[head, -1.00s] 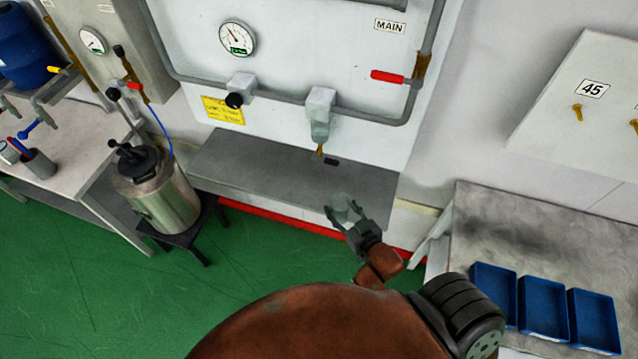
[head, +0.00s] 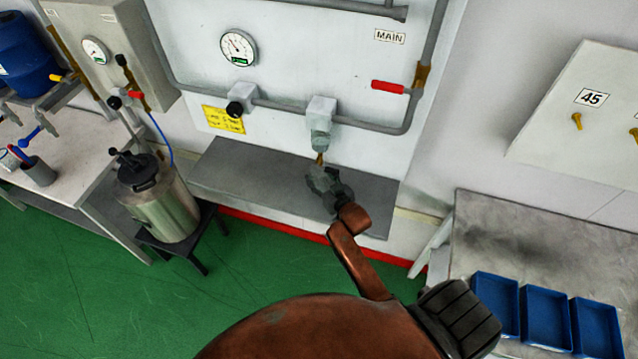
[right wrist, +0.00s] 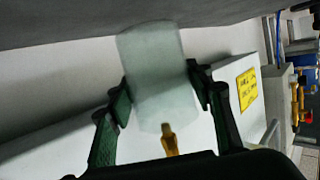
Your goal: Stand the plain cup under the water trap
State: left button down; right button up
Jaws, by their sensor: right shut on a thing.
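The plain cup (right wrist: 153,70), pale and translucent, is between the fingers of my right gripper (right wrist: 162,95) in the right wrist view. In the head view the right gripper (head: 326,184) is over the grey shelf, shut on the cup, which is largely hidden there. The water trap (head: 319,141) hangs from the pipe on the white panel, with its brass drain (head: 319,159) pointing down just above the gripper. The brass drain also shows in the right wrist view (right wrist: 169,140), close to the cup's rim. I cannot tell whether the cup touches the shelf. My left gripper is out of view.
The grey shelf (head: 240,178) runs below the panel and is clear to the left of the gripper. A steel pressure pot (head: 168,207) stands on a stool at left. Blue trays (head: 546,317) lie on the bench at right.

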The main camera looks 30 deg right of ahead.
aim_at(323, 187)
notch_tip(323, 187, down, 4)
jog(key=shift+r, duration=0.25)
jog(key=shift+s, duration=0.1)
jog(key=o, duration=1.1)
jog(key=shift+f, duration=0.1)
jog(key=shift+o, duration=0.2)
jog(key=shift+r, duration=0.2)
jog(key=v, duration=1.2)
jog(key=shift+p, duration=0.3)
